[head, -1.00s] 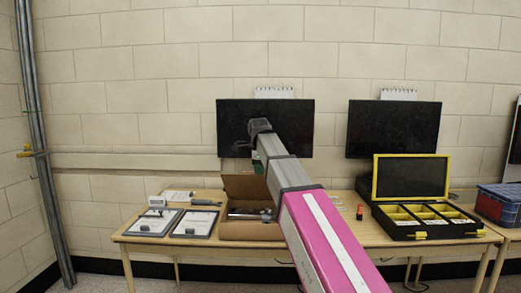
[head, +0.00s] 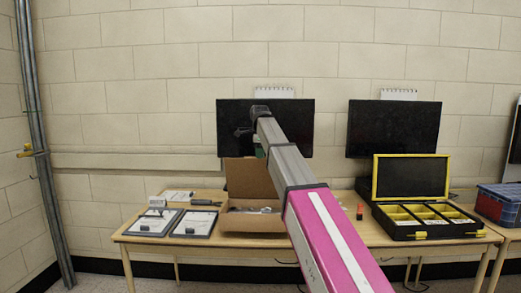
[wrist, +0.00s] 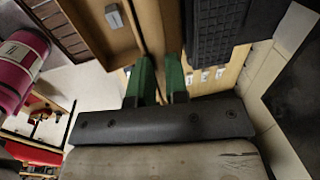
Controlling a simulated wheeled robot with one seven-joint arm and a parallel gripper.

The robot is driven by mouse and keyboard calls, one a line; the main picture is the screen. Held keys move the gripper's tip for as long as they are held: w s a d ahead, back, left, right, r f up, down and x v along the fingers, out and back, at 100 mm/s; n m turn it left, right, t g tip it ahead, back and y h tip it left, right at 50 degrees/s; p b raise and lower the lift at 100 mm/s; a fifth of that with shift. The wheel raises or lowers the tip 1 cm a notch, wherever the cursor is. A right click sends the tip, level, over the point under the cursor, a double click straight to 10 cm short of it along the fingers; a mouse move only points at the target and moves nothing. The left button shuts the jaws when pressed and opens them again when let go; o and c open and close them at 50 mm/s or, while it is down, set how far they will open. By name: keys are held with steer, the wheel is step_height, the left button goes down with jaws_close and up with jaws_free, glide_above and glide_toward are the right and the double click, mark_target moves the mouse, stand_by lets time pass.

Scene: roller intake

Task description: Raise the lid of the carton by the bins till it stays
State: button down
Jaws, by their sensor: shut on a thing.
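The brown cardboard carton (head: 235,222) sits on the wooden table, left of my arm in the head view. Its lid (head: 240,178) stands up steeply at the back, in front of the left monitor. Some greyish contents show inside. In the wrist view my gripper (wrist: 161,68) has two green fingers shut on the thin edge of the lid (wrist: 149,25), with the open carton (wrist: 112,44) to the left. In the head view my arm hides the right part of the lid and most of the fingers.
Two dark monitors (head: 393,128) stand behind. An open black case with yellow bins (head: 398,228) lies to the right, and a blue crate (head: 500,203) beyond it. Two framed sheets (head: 195,222) and small items lie left on the table (head: 360,240).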

steer(key=shift+g, duration=0.3)
steer(key=w, duration=0.4)
steer(key=shift+w+d+r, duration=0.1)
steer(key=shift+w, duration=0.1)
steer(key=shift+w, duration=0.1)
